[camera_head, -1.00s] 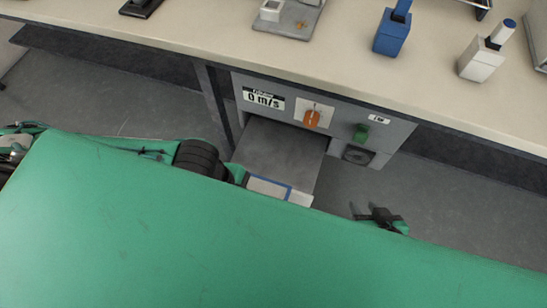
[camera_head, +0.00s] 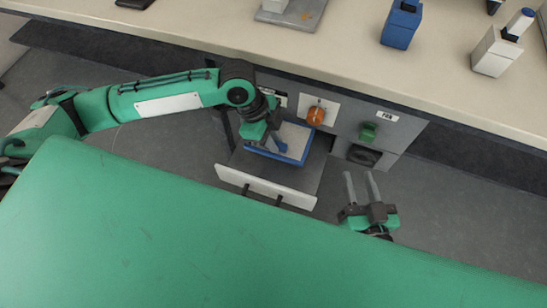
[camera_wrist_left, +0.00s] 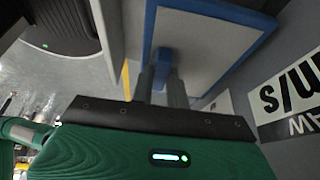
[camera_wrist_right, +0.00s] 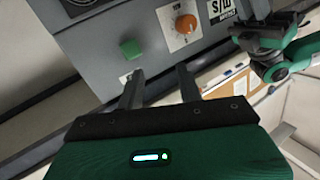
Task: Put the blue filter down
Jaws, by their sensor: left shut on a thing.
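The blue filter (camera_head: 297,140) is a flat panel with a blue rim and a pale face. My left gripper (camera_head: 268,138) is shut on its blue tab, over the open drawer (camera_head: 311,178) in the head view. The left wrist view shows the fingers (camera_wrist_left: 161,80) on the tab and the filter (camera_wrist_left: 205,45) beyond them. I cannot tell whether the filter touches the drawer floor. My right gripper (camera_head: 362,188) is open and empty, right of the drawer. Its spread fingers (camera_wrist_right: 160,85) also show in the right wrist view.
The grey cabinet front has an orange knob (camera_head: 316,115), a green button (camera_head: 368,131) and a dark round part (camera_head: 363,156). The drawer's white front (camera_head: 265,187) stands pulled out.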

